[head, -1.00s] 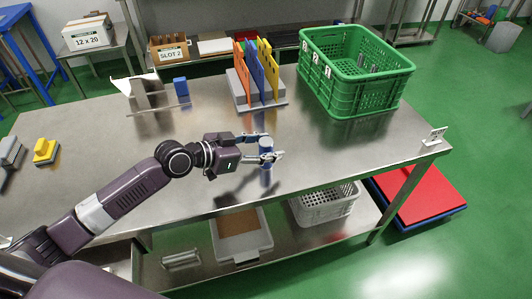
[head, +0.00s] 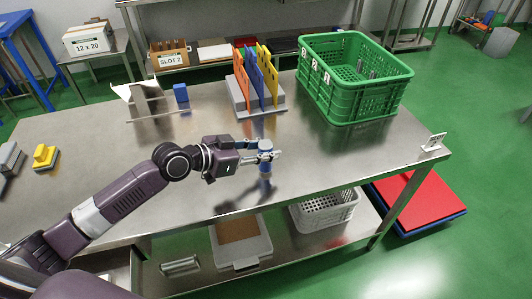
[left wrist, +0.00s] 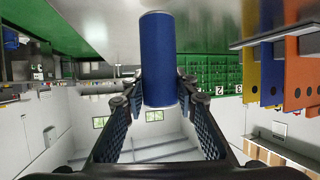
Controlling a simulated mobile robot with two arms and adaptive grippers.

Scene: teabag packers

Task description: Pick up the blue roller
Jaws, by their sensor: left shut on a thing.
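The blue roller (head: 265,167) is a short blue cylinder with light end caps, on the steel table (head: 345,165) near its front edge. In the left wrist view the roller (left wrist: 158,60) fills the gap between the fingers. My left gripper (head: 266,156) is shut on the roller, one finger on each side of it. The same gripper (left wrist: 160,88) shows both pads against the roller's sides. The roller looks upright; whether its lower end touches the table is hard to tell. My right gripper is not in view.
A green crate (head: 345,108) stands at the back right. A rack (head: 243,97) with coloured dividers is behind the roller. A blue block (head: 181,92) and a grey stand (head: 148,95) are at the back left. A yellow-topped block (head: 45,156) lies far left. The table's front edge is close.

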